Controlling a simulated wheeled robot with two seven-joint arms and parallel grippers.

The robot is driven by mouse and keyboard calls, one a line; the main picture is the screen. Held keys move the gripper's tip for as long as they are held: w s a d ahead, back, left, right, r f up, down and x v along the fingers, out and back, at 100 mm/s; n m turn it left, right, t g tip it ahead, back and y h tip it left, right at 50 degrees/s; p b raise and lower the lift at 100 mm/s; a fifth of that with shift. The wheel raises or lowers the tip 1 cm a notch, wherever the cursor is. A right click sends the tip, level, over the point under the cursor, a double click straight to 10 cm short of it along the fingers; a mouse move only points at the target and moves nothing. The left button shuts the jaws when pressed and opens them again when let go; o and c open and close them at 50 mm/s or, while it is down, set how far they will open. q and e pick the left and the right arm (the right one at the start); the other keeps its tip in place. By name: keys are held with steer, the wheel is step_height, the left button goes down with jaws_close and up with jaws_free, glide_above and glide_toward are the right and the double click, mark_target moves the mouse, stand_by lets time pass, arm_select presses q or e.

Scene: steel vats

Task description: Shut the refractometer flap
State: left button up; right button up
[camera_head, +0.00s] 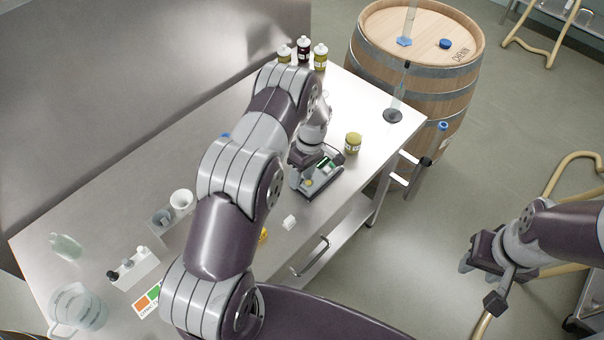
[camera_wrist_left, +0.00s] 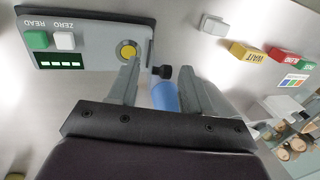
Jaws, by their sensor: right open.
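The refractometer (camera_head: 318,184) is a grey box near the bench's front edge. In the left wrist view the refractometer (camera_wrist_left: 90,58) shows a green READ button, a white ZERO button, a dark display and a round yellow window (camera_wrist_left: 127,50). Beside the window, a blue piece (camera_wrist_left: 165,97) with a black knob (camera_wrist_left: 163,72) sticks up between my fingers. It may be the raised flap; I cannot be sure. My left gripper (camera_head: 316,160) is over the refractometer, fingers apart, with no clear grip on the blue piece. My right gripper (camera_head: 482,283) is open and empty, off the bench.
A small jar (camera_head: 352,143) stands right of the refractometer and a white block (camera_head: 289,222) lies in front. Several bottles (camera_head: 303,50) stand at the back. A barrel (camera_head: 420,75) is behind the bench. My left arm hides the bench's middle.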

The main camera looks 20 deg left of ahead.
arm_select(q)
steer(key=shift+r, duration=0.1)
steer(key=a+p+v, duration=0.1)
steer(key=p+v, duration=0.4)
steer(key=v, duration=0.7)
steer(key=shift+d+r, duration=0.3)
steer(key=shift+d, duration=0.15)
steer(key=shift+d+f, duration=0.1)
steer(key=shift+f, duration=0.05)
